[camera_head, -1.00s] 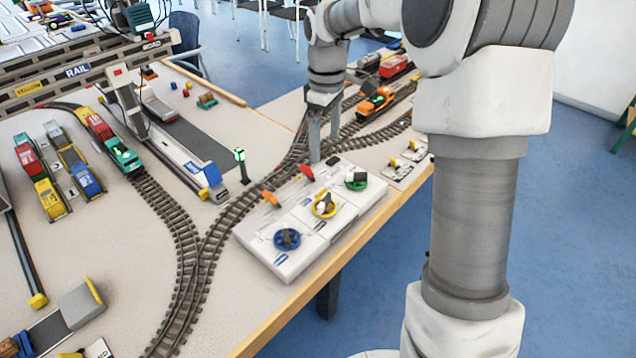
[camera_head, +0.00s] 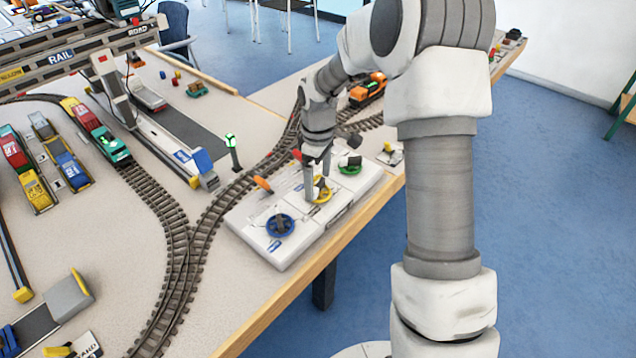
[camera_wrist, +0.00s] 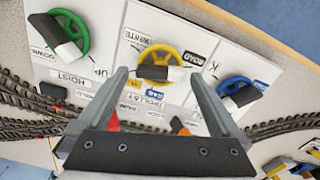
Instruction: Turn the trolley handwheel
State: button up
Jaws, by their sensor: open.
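The yellow handwheel (camera_head: 326,196) is the middle of three wheels on a white control panel (camera_head: 300,245). In the wrist view the yellow wheel (camera_wrist: 160,56) lies between my fingertips, with a black-and-white knob across its near side. The label by it seems to read TROLLEY, partly blurred. My gripper (camera_head: 317,182) points down over the yellow wheel, open. In the wrist view its two fingers (camera_wrist: 158,76) stand to either side of the wheel. I cannot tell whether they touch it.
A blue wheel (camera_head: 280,225) and a green wheel (camera_head: 349,166), labelled HOIST, flank the yellow one. Orange (camera_head: 263,184) and red (camera_head: 297,154) levers stand behind the wheels. Rail track (camera_head: 215,215) curves past the panel. A green signal post (camera_head: 232,150) stands beside the track.

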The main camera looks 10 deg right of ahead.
jog(key=shift+f, duration=0.4)
jog(key=shift+c, duration=0.3)
jog(key=c, duration=1.2)
jog(key=shift+m, duration=0.3)
jog(key=m+p, duration=0.1)
jog(key=m, duration=0.3)
jog(key=shift+m, duration=2.7)
